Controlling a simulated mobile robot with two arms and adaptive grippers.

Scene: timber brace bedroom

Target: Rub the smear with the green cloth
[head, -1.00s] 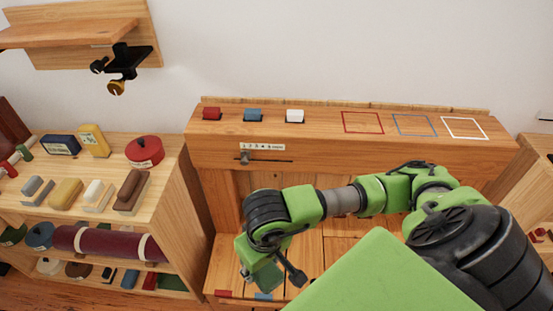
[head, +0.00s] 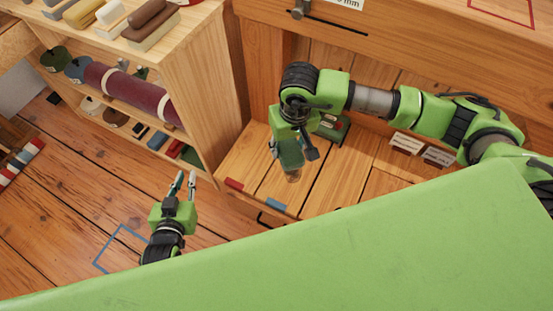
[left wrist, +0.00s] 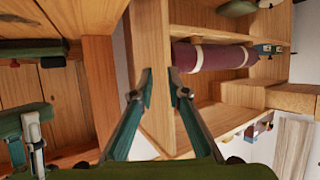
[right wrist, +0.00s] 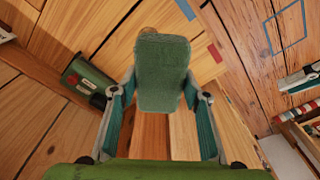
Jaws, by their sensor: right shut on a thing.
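The green cloth (right wrist: 161,75) is a thick, pad-like piece held between the fingers of my right gripper (right wrist: 160,88). In the head view the cloth (head: 291,152) is low over the wooden bench surface. A brownish patch, apparently the smear (head: 292,177), shows at the cloth's edge; part of it is hidden. It also peeks past the cloth's far end in the right wrist view (right wrist: 149,30). I cannot tell whether the cloth touches the wood. My left gripper (head: 182,182) is open and empty above the floor, left of the bench; its fingers also show in the left wrist view (left wrist: 160,78).
A dark green box (right wrist: 90,80) stands on the bench behind the cloth. Red (head: 234,184) and blue (head: 275,204) marks lie along the bench's front edge. A shelf unit (head: 205,75) with a maroon roll (head: 125,90) is at left. A blue outline (head: 121,228) marks open floor.

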